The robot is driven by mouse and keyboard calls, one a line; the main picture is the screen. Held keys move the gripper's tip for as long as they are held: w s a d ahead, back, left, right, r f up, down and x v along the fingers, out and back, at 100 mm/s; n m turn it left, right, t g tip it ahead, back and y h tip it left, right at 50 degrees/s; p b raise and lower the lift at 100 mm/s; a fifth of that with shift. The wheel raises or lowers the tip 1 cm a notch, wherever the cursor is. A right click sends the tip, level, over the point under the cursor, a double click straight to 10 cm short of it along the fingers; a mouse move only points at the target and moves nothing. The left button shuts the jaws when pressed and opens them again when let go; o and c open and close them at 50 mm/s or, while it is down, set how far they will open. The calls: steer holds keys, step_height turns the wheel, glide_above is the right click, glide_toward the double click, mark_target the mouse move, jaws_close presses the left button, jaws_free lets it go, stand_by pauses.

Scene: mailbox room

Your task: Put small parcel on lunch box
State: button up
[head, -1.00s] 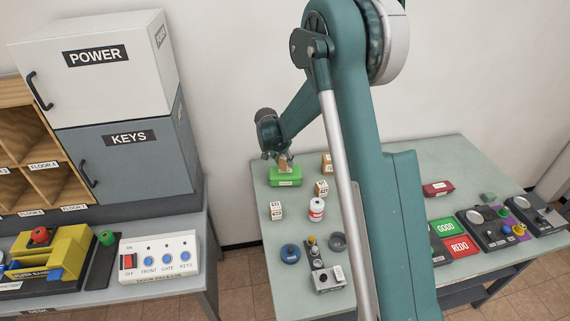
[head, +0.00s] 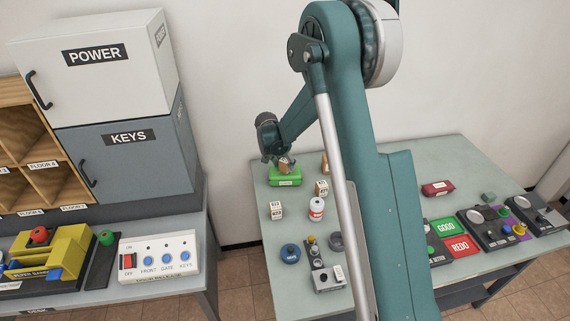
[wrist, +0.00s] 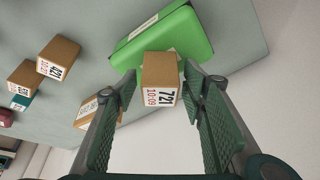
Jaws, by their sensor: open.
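The green lunch box (head: 288,180) stands at the back left of the right-hand table; it also fills the top of the wrist view (wrist: 188,38). A small brown parcel (wrist: 160,72) with a white label reading 721 and 10:09 is between my fingers. In the head view the small parcel (head: 288,167) appears on top of the lunch box, partly covered by my fingers. My gripper (head: 284,161) is just above the lunch box, its fingers open on either side of the parcel. Whether the parcel fully rests on the lid cannot be told exactly.
Other labelled parcels stand near: one in front (head: 276,210), one to the right (head: 321,188), and one behind my arm (head: 325,164). A red box (head: 438,188) is farther right. The wall is close behind.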

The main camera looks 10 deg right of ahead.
steer(key=shift+r, duration=0.15)
steer(key=v, duration=1.2)
steer(key=shift+p, duration=0.45)
stand_by(0.4)
steer(key=s+d+r+n+t+y, duration=0.1)
steer(key=s+d+r+n, duration=0.1)
steer(key=s+r, duration=0.85)
steer(key=s+d+r+n+t+y, duration=0.1)
steer(key=s+d+r+n, duration=0.15)
steer(key=s+r, duration=0.75)
steer(key=s+f+n+t, duration=0.1)
steer(key=s+n, duration=0.1)
steer(key=s, duration=1.2)
steer(key=s+d+f+n+y, duration=0.1)
steer(key=s+f+n, duration=0.1)
steer(key=s, duration=1.2)
steer(key=shift+f+t, duration=0.3)
steer(key=shift+t, duration=0.1)
